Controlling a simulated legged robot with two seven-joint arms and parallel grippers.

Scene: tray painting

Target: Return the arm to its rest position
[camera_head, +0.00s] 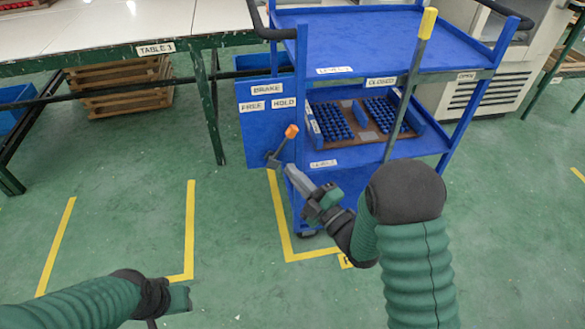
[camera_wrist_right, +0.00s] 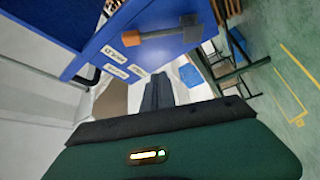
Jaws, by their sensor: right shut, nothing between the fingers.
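My right arm comes in from the lower right in the head view. Its gripper (camera_head: 292,172) is shut and empty, its tips pointing up and left beside the blue cart's front left post. The right gripper's dark fingers (camera_wrist_right: 158,90) also show in the right wrist view. A grey lever with an orange tip (camera_head: 291,131) is just above the gripper; it shows in the wrist view (camera_wrist_right: 160,34) too. I cannot tell how wide the gap between them is. My left gripper (camera_head: 180,298) is low at the left, over bare floor; its fingers are hardly visible.
The blue cart (camera_head: 350,45) has a lower shelf with a tray of blue parts (camera_head: 362,118). A tall yellow-topped lever (camera_head: 410,85) stands at its front right. A brake label panel (camera_head: 266,125) is at its left. Table 1 (camera_head: 100,50) stands behind. Floor at front left is clear.

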